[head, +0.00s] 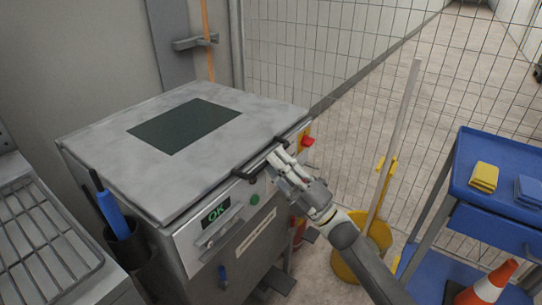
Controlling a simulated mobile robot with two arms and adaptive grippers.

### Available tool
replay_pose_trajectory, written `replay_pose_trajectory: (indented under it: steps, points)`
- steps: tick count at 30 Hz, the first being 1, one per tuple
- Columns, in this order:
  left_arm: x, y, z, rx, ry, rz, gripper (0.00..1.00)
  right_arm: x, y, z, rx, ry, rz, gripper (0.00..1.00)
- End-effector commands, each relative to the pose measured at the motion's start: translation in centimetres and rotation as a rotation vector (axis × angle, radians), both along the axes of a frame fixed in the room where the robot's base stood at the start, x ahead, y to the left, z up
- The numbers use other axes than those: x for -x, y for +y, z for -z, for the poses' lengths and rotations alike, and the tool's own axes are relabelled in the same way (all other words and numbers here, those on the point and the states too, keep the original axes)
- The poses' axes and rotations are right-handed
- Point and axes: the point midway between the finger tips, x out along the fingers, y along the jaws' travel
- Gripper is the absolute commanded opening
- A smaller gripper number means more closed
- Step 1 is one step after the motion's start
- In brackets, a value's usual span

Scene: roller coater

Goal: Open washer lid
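The washer (190,250) is a grey metal cabinet at left centre in the head view. Its flat lid (240,121) with a dark panel (185,126) lies down over the top. A black bar handle (243,175) runs along the lid's front edge, towards the right. My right gripper (276,160) comes in from the lower right, with its pale fingertips at this handle. The fingers partly cover the handle, and whether they are closed around it cannot be told. My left gripper is not in view.
A green display (215,214) and a red knob (308,141) are on the washer's front. A yellow mop bucket (347,262) and a blue cart (498,222) stand at right. A wire rack (42,236) is at left. Mesh fencing runs behind.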

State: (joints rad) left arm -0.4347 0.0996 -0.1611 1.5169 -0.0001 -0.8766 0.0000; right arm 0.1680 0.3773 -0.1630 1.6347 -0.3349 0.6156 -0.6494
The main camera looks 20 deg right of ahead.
Motion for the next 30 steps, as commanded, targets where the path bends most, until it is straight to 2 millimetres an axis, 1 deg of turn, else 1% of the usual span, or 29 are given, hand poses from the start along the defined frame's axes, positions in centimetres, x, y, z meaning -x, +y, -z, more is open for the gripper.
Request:
replay_pose_trajectory:
  steps: [3, 6, 14, 15, 19, 20, 30]
  points:
    - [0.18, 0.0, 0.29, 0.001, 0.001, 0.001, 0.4, -0.83, 0.69, -0.78, 0.0, -0.001, -0.001, 0.2]
    - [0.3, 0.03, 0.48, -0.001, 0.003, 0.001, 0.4, -1.19, 0.95, -0.98, 0.0, 0.001, -0.001, 0.2]
    - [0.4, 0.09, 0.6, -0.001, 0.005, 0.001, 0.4, -1.3, 1.03, -1.03, 0.0, 0.002, 0.0, 0.2]
    - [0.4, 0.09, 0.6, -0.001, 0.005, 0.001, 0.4, -1.29, 1.02, -1.03, 0.0, 0.002, 0.0, 0.19]
    - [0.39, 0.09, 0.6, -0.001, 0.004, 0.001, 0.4, -1.29, 1.02, -1.02, 0.0, 0.002, 0.0, 0.03]
    - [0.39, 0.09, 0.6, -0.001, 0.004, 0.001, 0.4, -1.28, 1.01, -1.02, 0.0, 0.002, 0.0, 0.0]
    - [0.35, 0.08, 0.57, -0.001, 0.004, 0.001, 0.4, -1.31, 1.01, -1.02, 0.0, 0.002, 0.0, 0.0]
